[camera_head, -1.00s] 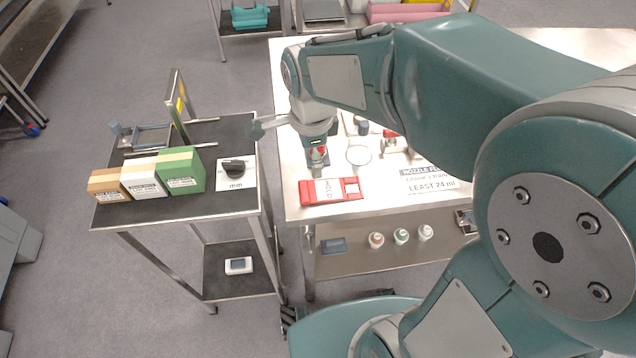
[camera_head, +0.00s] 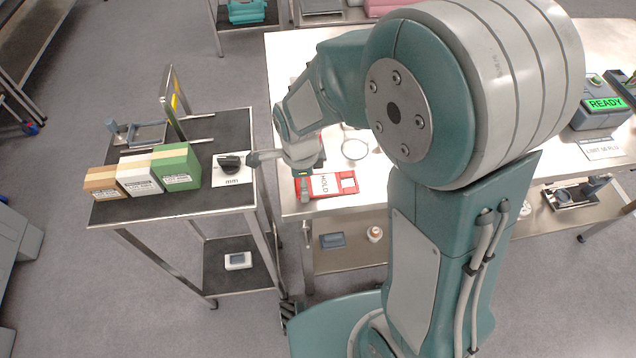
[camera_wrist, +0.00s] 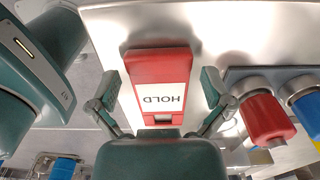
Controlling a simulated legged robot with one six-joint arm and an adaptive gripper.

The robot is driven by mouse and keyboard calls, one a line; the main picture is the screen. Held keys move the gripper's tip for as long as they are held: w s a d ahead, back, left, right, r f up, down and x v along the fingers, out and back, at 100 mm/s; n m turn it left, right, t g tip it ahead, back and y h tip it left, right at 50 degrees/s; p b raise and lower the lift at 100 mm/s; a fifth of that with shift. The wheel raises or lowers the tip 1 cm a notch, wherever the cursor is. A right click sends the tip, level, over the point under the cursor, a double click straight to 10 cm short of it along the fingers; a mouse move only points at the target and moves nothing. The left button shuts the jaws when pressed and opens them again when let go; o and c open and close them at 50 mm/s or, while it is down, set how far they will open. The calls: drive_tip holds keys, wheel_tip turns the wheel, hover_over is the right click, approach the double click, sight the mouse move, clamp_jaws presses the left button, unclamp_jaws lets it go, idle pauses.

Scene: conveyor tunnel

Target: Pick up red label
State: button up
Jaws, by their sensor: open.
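The red label (camera_head: 330,184) is a flat red tag with a white panel reading HOLD. It lies on the bright table near its front left edge. In the wrist view the red label (camera_wrist: 160,68) lies upside down in the picture, between the two fingers and beyond the palm. My gripper (camera_head: 280,175) is open above the left end of the label, with one finger pointing left and one pointing down. In the wrist view my gripper (camera_wrist: 161,88) has a finger on each side of the label, with gaps showing; nothing is held.
A red cylinder (camera_wrist: 264,117) and a blue cylinder (camera_wrist: 305,105) stand right of the label in the wrist view. A dark cart (camera_head: 220,199) with several boxes stands left, across a gap. A READY device (camera_head: 602,106) sits on the table's right.

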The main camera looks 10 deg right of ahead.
sight(325, 189)
drive_tip(key=shift+f, duration=0.25)
drive_tip(key=shift+a, duration=0.2)
drive_tip(key=c, duration=0.7)
drive_tip(key=shift+d, duration=0.15)
drive_tip(key=shift+r, duration=0.45)
wheel_tip(325, 189, up, 3)
drive_tip(key=shift+d+f, duration=0.1)
drive_tip(key=shift+d, duration=0.05)
drive_tip(key=s+d+r, duration=0.1)
drive_tip(key=d+r, duration=0.2)
drive_tip(key=d, duration=0.1)
drive_tip(key=s+d+r, duration=0.2)
drive_tip(key=d+r, duration=0.1)
drive_tip(key=d, duration=0.1)
drive_tip(key=s+d+r, duration=0.1)
drive_tip(key=d+r, duration=0.2)
drive_tip(key=d, duration=0.2)
drive_tip(key=shift+s+r, duration=0.2)
drive_tip(key=shift+s, duration=0.05)
